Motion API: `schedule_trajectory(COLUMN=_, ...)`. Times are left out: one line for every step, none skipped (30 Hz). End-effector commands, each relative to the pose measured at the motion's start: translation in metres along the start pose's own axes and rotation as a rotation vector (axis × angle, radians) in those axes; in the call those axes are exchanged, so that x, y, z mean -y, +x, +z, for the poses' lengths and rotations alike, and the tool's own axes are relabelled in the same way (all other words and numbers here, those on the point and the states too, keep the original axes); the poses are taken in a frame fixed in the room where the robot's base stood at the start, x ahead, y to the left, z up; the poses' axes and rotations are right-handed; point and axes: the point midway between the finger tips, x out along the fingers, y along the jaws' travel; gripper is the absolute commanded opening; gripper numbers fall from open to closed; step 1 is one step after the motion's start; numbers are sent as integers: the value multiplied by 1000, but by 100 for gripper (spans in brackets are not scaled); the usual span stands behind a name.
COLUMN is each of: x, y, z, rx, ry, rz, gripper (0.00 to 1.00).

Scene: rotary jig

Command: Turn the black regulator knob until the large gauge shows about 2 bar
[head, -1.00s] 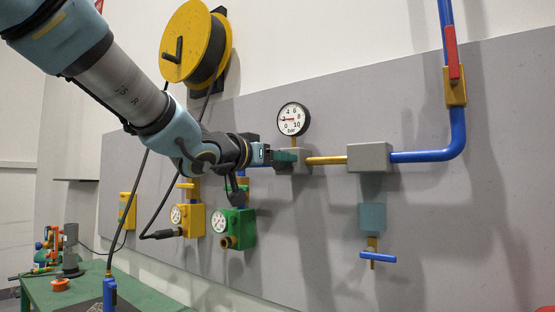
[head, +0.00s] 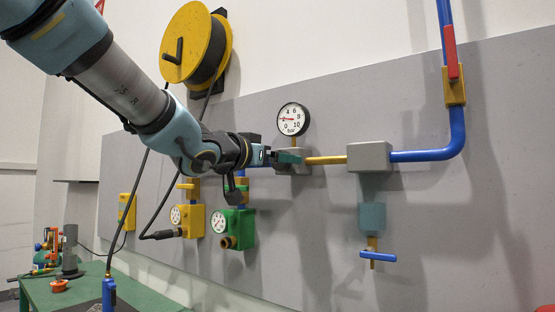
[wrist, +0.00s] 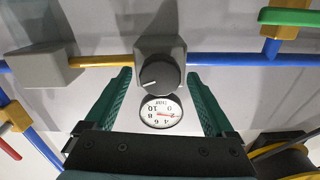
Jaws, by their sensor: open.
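The black regulator knob (wrist: 161,76) sits on the front of a grey block (wrist: 152,47) in the wrist view. A pale mark runs across its face. My gripper (wrist: 159,77) is open, with one green finger on each side of the knob and a visible gap to both. The large gauge (wrist: 161,112) appears upside down behind the knob; its red needle lies close to the 2. In the head view the gauge (head: 293,118) stands above the block, needle pointing left. There my gripper (head: 283,157) hides the knob.
A brass pipe (head: 326,160) leads right to another grey block (head: 369,157) and a blue pipe (head: 430,155). Yellow (head: 193,221) and green (head: 238,228) boxes with small gauges sit below left of my gripper. A yellow reel (head: 193,45) hangs above. The panel's lower right is bare.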

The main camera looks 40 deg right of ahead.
Motion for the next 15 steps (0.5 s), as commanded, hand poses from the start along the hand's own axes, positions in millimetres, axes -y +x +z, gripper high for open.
schedule_trajectory(x=0, y=0, z=0, rx=0, ry=0, rz=0, gripper=89)
schedule_trajectory(x=0, y=-1, z=0, rx=0, ry=0, rz=0, gripper=89)
schedule_trajectory(x=0, y=-4, z=0, rx=-1, ry=0, rz=-1, gripper=89)
schedule_trajectory(x=0, y=-6, z=0, rx=-1, ry=1, rz=-1, gripper=89)
schedule_trajectory(x=0, y=-9, z=-1, rx=-2, ry=1, rz=-1, gripper=89)
schedule_trajectory(x=0, y=-15, z=-1, rx=-3, ry=3, rz=-1, gripper=89)
schedule_trajectory(x=0, y=-19, z=0, rx=-2, ry=2, rz=-1, gripper=89)
schedule_trajectory(x=0, y=-25, z=0, rx=-3, ry=2, rz=-1, gripper=89)
schedule_trajectory(x=0, y=-32, z=0, rx=-3, ry=3, rz=-1, gripper=89)
schedule_trajectory(x=0, y=-39, z=-1, rx=-3, ry=2, rz=-1, gripper=89)
schedule_trajectory(x=0, y=-45, z=-1, rx=-3, ry=3, rz=-2, gripper=89)
schedule_trajectory(x=0, y=-54, z=0, rx=-3, ry=2, rz=-2, gripper=89)
schedule_trajectory(x=0, y=-60, z=0, rx=-2, ry=2, rz=-2, gripper=89)
schedule_trajectory(x=0, y=-66, z=-1, rx=-3, ry=2, rz=-2, gripper=89)
schedule_trajectory(x=0, y=-73, z=0, rx=-2, ry=2, rz=-2, gripper=89)
